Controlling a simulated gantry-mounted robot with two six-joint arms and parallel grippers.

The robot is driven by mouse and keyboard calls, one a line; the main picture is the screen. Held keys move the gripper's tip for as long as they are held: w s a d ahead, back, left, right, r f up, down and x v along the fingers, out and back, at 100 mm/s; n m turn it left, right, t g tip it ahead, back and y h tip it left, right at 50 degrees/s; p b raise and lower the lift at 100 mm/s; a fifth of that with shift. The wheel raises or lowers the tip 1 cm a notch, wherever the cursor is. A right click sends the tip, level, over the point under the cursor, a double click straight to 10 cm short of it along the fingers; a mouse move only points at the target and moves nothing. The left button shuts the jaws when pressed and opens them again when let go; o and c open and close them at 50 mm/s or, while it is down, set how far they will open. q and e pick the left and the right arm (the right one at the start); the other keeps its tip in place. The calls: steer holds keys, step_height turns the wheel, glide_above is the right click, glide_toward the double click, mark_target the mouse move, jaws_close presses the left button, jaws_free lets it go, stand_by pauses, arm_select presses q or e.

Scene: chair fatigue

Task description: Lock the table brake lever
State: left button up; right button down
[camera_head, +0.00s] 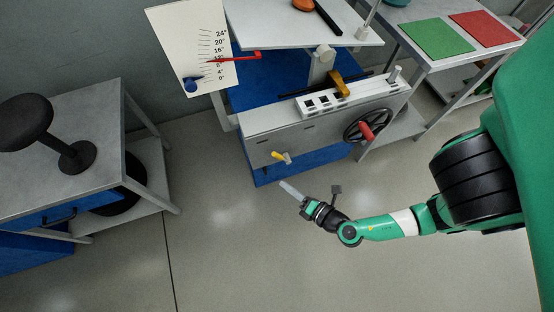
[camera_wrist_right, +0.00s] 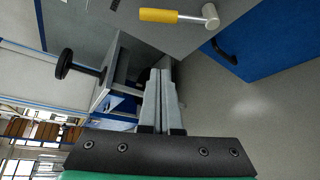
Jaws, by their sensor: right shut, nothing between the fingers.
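The brake lever (camera_head: 280,157) has a yellow grip and a metal hub on the grey front panel of the machine table (camera_head: 262,145). In the right wrist view the lever (camera_wrist_right: 172,16) lies level near the top, its grip to the left and its round hub to the right. My right gripper (camera_head: 282,184) is shut and empty, just below and in front of the lever, apart from it in the head view. Its closed fingers (camera_wrist_right: 164,76) point below the lever in the wrist view. My left gripper is not in view.
A black handwheel with a red knob (camera_head: 367,131) sits right of the lever on the same panel. A scale board with a red pointer (camera_head: 200,52) stands behind. A side table with a black stool-like part (camera_head: 75,155) is at the left. The floor in front is clear.

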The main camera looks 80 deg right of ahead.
mark_target(281, 158)
arm_select(q)
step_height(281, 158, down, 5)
steer(key=b, duration=0.4)
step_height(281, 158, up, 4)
steer(key=p, duration=0.5)
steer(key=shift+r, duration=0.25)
arm_select(e)
steer(key=w+d, duration=0.5)
steer(key=d, duration=0.1)
steer(key=shift+w+d+r, duration=0.15)
steer(key=shift+w+d, duration=0.05)
steer(key=shift+d, duration=0.2)
steer(key=shift+s, duration=0.1)
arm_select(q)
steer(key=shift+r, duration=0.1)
arm_select(e)
steer(key=shift+d, duration=0.1)
